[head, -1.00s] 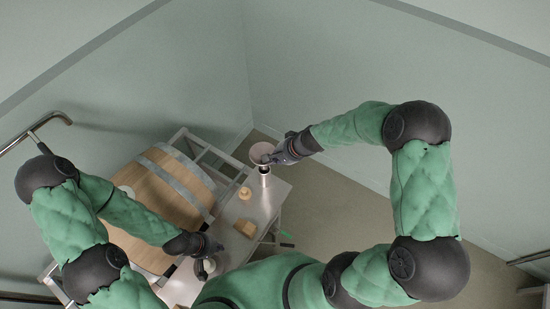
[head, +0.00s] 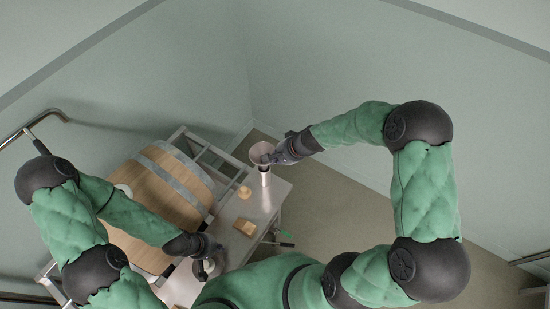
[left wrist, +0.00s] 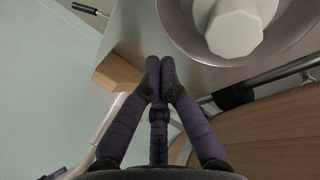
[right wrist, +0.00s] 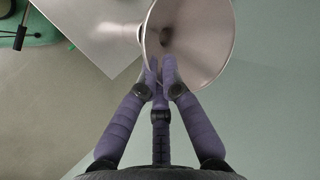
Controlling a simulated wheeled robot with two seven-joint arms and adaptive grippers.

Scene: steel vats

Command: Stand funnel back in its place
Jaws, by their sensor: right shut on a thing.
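A grey metal funnel (head: 259,151) is at the far end of the steel table, wide mouth up. My right gripper (head: 272,158) is shut on its rim; the right wrist view shows the funnel (right wrist: 195,35) with the fingertips (right wrist: 164,68) at its edge. A small upright steel holder (head: 265,178) stands on the table directly below the funnel. I cannot tell whether the spout is inside it. My left gripper (head: 212,252) is at the near end of the table; in the left wrist view its fingertips (left wrist: 160,66) are together and empty, beside a steel bowl.
The bowl (left wrist: 287,32) holds a pale faceted piece (left wrist: 234,28). A wooden block (head: 244,228) and a small round wooden piece (head: 244,193) lie on the steel table (head: 228,218). A large wooden barrel (head: 155,205) lies left of the table.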

